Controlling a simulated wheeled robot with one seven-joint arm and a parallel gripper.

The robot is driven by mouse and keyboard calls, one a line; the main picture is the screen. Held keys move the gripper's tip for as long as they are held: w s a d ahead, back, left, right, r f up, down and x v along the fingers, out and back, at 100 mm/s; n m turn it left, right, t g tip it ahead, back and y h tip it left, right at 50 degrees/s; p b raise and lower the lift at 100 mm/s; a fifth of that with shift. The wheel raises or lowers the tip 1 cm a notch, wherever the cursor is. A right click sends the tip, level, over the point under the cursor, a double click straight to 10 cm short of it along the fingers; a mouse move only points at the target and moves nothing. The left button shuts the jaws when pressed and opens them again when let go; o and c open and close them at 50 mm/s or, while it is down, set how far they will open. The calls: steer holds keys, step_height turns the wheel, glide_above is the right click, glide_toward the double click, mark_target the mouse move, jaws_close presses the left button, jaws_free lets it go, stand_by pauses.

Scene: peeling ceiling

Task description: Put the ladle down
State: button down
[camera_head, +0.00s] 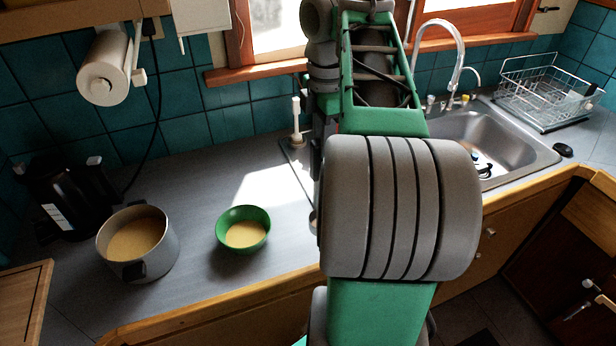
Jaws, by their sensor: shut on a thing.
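I cannot make out the ladle; it may be hidden behind my arm, which fills the middle of the view. My gripper is also hidden behind my own arm links, so its fingers and hold do not show. A grey pot (170,262) with yellowish soup stands on the counter at the left. A green bowl (243,214) with similar soup stands to its right. A small pale sliver shows at the arm's left edge, too little to identify.
The grey counter (205,180) is clear around the green bowl. A black kettle (75,200) stands behind the pot. A wooden board (22,300) lies at the near left. The sink (500,140) and a wire dish rack (545,92) are at the right.

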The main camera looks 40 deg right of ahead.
steer(key=w+f+b, duration=0.5)
steer(key=f+b, duration=0.2)
steer(key=f, duration=0.2)
steer(key=shift+w+d, duration=0.3)
steer(key=c, duration=1.2)
jaws_free()
steer(key=shift+f, duration=0.15)
